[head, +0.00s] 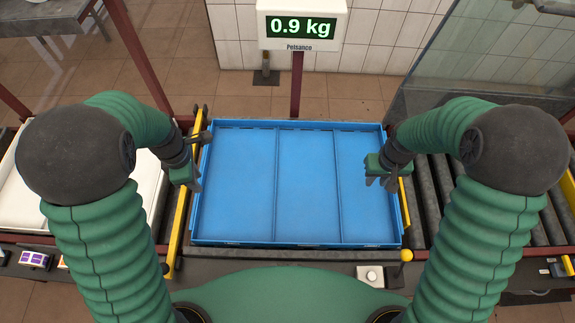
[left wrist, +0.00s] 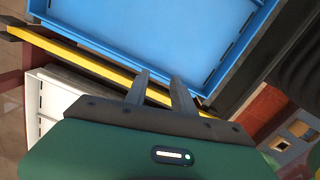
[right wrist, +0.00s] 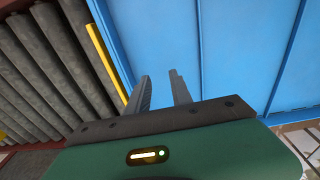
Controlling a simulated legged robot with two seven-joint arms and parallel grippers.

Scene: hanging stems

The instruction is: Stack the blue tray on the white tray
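The blue tray (head: 240,185) lies flat and empty in the middle of the head view, with two dividers inside. The white tray (head: 22,208) lies to its left, partly hidden behind my left arm; its edge also shows in the left wrist view (left wrist: 42,105). My left gripper (head: 193,184) is at the blue tray's left wall, fingers apart, pointing down. My right gripper (head: 379,180) is at the blue tray's right wall, fingers apart. Both wrist views show a gap between the fingers. I cannot tell whether either gripper touches the wall.
Yellow rails (head: 178,228) flank the blue tray. A display (head: 302,26) behind it reads 0.9 kg. Rollers (head: 440,185) lie to the right. A white button (head: 372,275) and a yellow-knobbed lever (head: 406,256) stand at the front edge. A clear panel (head: 480,60) stands at the back right.

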